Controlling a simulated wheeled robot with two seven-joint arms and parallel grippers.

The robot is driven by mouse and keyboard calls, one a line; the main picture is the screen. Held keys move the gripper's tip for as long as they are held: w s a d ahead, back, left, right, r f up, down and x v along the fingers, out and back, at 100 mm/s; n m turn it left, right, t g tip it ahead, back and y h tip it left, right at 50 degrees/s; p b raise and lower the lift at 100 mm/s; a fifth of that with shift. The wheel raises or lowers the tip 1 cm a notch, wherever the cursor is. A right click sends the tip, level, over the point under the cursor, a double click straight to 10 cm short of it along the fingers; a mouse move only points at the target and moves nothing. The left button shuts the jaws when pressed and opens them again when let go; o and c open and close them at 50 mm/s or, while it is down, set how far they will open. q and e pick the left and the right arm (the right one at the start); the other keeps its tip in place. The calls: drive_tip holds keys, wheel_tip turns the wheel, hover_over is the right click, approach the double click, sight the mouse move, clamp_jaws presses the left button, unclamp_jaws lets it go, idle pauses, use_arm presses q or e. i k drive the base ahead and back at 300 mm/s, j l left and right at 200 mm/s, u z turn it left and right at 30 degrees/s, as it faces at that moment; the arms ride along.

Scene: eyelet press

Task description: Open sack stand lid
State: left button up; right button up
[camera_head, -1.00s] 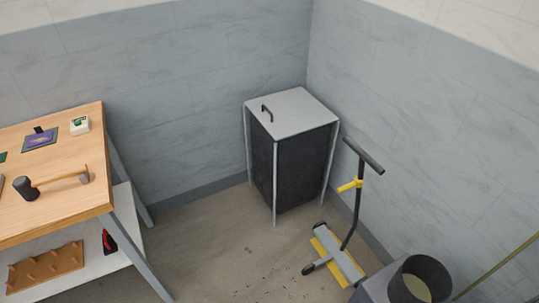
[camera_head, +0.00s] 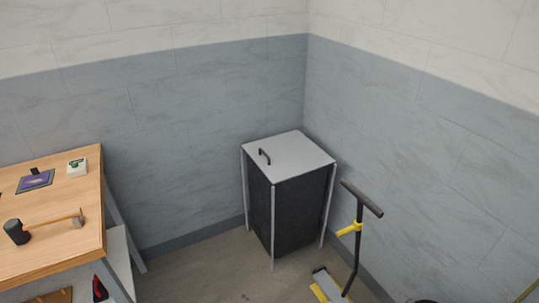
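The sack stand (camera_head: 290,212) stands in the corner of the room. It has a dark sack body, thin grey legs and a flat light grey lid (camera_head: 297,156). The lid lies shut on top. A small black handle (camera_head: 265,156) stands up near the lid's left edge. Neither of my grippers shows in the head view.
A wooden workbench (camera_head: 60,255) with a mallet (camera_head: 17,232) and small items stands at the left. A sweeper with a black T-handle (camera_head: 362,198) stands close at the stand's right front. Open floor (camera_head: 205,275) lies between bench and stand.

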sight(282, 157)
drive_tip(key=i+j+z, duration=0.1)
drive_tip(key=z, duration=0.55)
drive_tip(key=i+j+z, duration=0.3)
drive_tip(key=j, duration=0.3)
drive_tip(key=i+j+z, duration=0.15)
drive_tip(key=i+j, duration=0.15)
drive_tip(key=j, duration=0.15)
drive_tip(key=i+j, duration=0.15)
drive_tip(key=j, duration=0.15)
drive_tip(key=i+j, duration=0.15)
drive_tip(key=j, duration=0.15)
drive_tip(key=z, duration=0.05)
